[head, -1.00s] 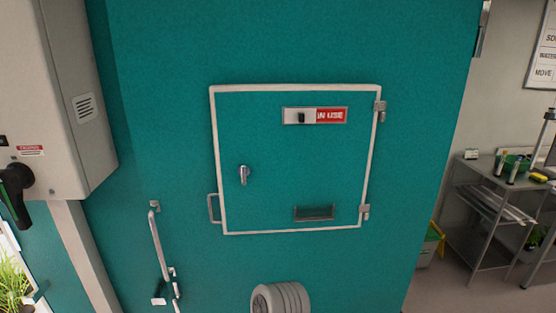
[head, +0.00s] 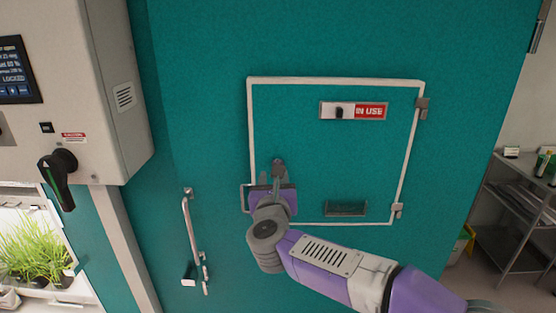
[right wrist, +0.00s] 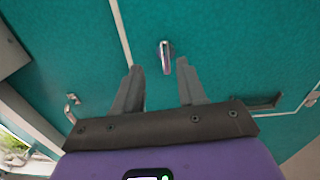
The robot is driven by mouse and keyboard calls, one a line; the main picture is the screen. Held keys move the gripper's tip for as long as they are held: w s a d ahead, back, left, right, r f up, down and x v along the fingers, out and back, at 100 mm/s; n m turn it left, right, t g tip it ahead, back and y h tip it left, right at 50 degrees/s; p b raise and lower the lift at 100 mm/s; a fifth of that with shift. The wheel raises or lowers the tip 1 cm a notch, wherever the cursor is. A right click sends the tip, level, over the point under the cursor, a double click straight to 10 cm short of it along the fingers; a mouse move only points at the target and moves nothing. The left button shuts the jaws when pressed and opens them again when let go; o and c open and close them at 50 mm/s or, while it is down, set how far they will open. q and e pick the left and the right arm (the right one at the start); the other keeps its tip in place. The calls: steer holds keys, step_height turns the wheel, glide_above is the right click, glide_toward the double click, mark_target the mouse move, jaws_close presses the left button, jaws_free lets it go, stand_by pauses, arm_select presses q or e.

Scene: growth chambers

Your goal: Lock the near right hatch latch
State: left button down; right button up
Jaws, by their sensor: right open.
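The hatch latch is a small silver lever on the teal hatch door (head: 300,130), near its left edge. It hangs roughly vertical. In the right wrist view the latch (right wrist: 166,55) shows just beyond and between the two fingertips. My right gripper (right wrist: 158,72) is open and empty, with its grey fingers to either side of the latch, and I see no contact. In the head view my right gripper (head: 276,178) is in front of the latch, which it partly hides. My left gripper is out of view.
A white control box (head: 110,95) with a black rotary handle (head: 62,175) stands at the left. An IN USE sign (head: 354,111) is on the hatch. A long door handle (head: 191,235) is left of my right gripper. Metal shelves (head: 515,205) stand at the right.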

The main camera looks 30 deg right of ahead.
mark_target(277, 160)
steer(key=shift+m, duration=0.5)
steer(key=x, duration=0.2)
steer(key=p+x, duration=0.1)
steer(key=x, duration=0.1)
steer(key=r+x, duration=0.1)
steer(key=x, duration=0.1)
steer(key=shift+d, duration=0.4)
steer(key=shift+w+d, duration=0.25)
steer(key=shift+w, duration=0.2)
jaws_close()
